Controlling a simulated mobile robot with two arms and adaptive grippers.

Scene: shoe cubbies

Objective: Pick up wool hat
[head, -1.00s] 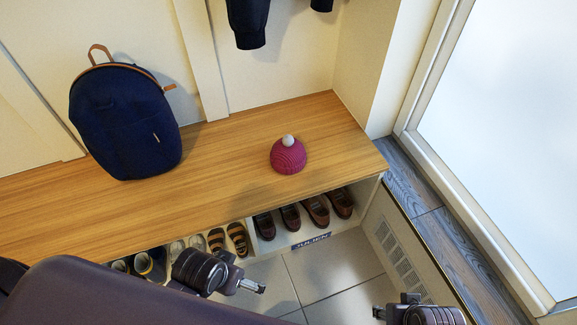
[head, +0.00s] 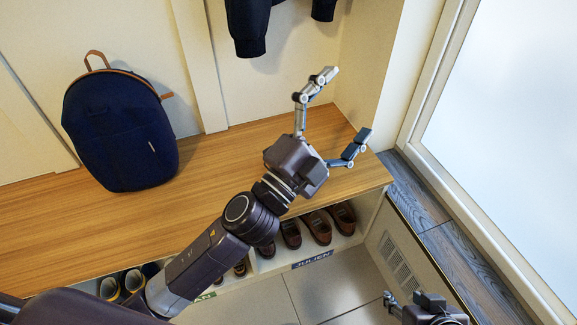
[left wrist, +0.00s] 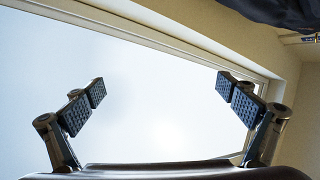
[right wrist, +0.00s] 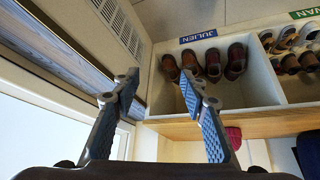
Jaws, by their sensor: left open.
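The wool hat, a dark pink knit dome with a grey pompom a second ago, is hidden behind my left arm and gripper in the head view. A dark pink shape in the right wrist view (right wrist: 233,138), at the bench edge, appears to be the hat. My left gripper (head: 345,105) is over the right part of the wooden bench (head: 215,182), fingers wide apart and empty. The left wrist view shows its fingers against the bright glass, with no hat between them. My right gripper (right wrist: 160,88) is open and empty, low at the front right, facing the cubbies.
A navy backpack (head: 120,130) stands on the bench at the left. A dark garment (head: 249,28) hangs above. Shoes (head: 318,228) fill cubbies below, with a JULIEN label (head: 312,259). A wall and large glass pane (head: 500,140) bound the right.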

